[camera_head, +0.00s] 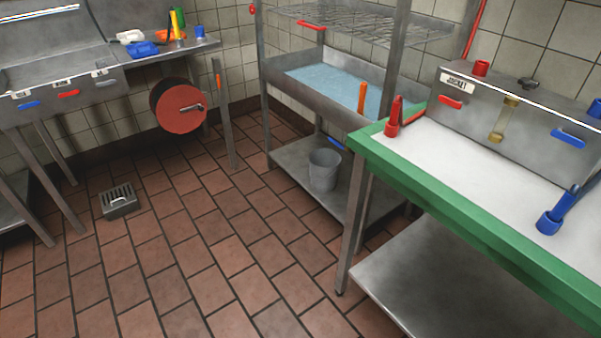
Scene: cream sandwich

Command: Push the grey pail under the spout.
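The grey pail (323,172) stands upright on the lower metal shelf (290,160) of the sink stand in the middle of the view. Its open top faces up. A small blue part (337,144) shows just above and to the right of the pail, under the basin; I cannot tell whether it belongs to a spout. No spout is clearly visible, and the basin's underside is mostly hidden. Neither of my grippers is in view.
The water-filled basin (335,80) is above the pail. A green-edged table (450,198) stands at right, its leg (355,225) near the shelf. A grey slotted box (119,201) sits on the tiled floor (200,270) at left. The floor in front is otherwise clear.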

